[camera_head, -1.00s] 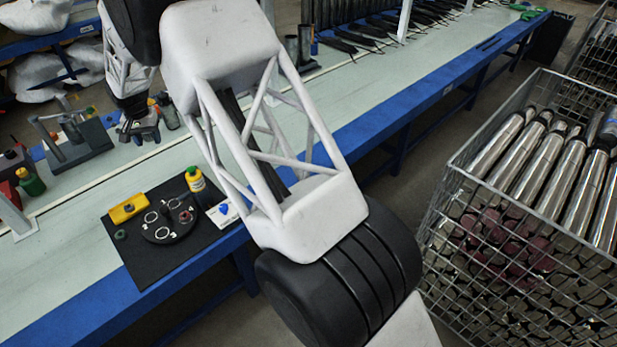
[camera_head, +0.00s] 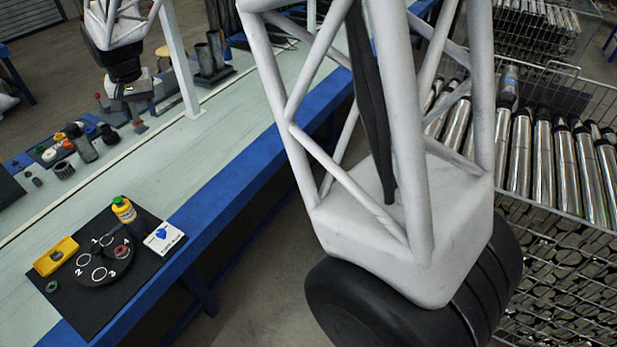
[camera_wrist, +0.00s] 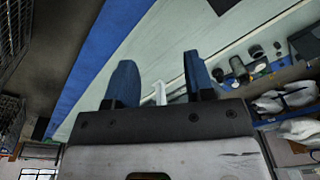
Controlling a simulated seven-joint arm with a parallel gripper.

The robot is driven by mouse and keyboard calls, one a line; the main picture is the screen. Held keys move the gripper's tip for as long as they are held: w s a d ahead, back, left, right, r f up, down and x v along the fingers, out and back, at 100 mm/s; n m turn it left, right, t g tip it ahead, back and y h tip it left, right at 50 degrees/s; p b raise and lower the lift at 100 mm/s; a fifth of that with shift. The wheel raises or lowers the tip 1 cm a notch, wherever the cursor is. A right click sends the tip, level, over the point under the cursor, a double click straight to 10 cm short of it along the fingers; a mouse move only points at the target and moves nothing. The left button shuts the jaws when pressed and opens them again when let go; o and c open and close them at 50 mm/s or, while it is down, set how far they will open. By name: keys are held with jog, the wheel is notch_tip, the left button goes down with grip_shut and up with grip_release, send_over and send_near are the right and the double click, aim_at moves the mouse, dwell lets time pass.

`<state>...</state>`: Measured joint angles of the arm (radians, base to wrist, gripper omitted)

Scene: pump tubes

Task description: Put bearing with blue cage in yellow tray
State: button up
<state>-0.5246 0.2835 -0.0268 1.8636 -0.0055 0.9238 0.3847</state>
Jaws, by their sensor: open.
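The yellow tray (camera_head: 56,257) lies at the left of a black mat (camera_head: 112,305) on the bench in the head view. Beside it is a round black plate (camera_head: 92,275) with numbered circles; a small reddish ring (camera_head: 122,251) sits near number 4. A small dark ring with green (camera_head: 51,286) lies on the mat in front of the tray. I cannot make out a bearing with a blue cage for sure. My gripper (camera_wrist: 160,78) is open and empty in the wrist view, its two blue fingers apart. In the head view it is above the bench's far side, away from the tray.
Several small items and dark cylinders line the bench's far side. A white post (camera_head: 182,70) rises near my gripper. Wire crates of metal tubes stand right.

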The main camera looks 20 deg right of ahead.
jog(key=s+d+r, duration=0.4)
jog(key=s+d, duration=0.4)
jog(key=d, duration=0.5)
jog(key=s+d+r, duration=0.4)
jog(key=s+d, duration=0.4)
jog(key=d, duration=0.4)
jog(key=s+d+f+m, duration=0.1)
jog(key=s+d+f, duration=0.1)
jog(key=s+d, duration=0.5)
jog(key=s+d+f+t, duration=0.1)
jog(key=s+d, duration=0.7)
jog(key=s, duration=0.9)
jog(key=shift+d+f+m+t+h, duration=0.3)
jog(key=shift+f+m+h, duration=0.1)
jog(key=shift+f, duration=0.25)
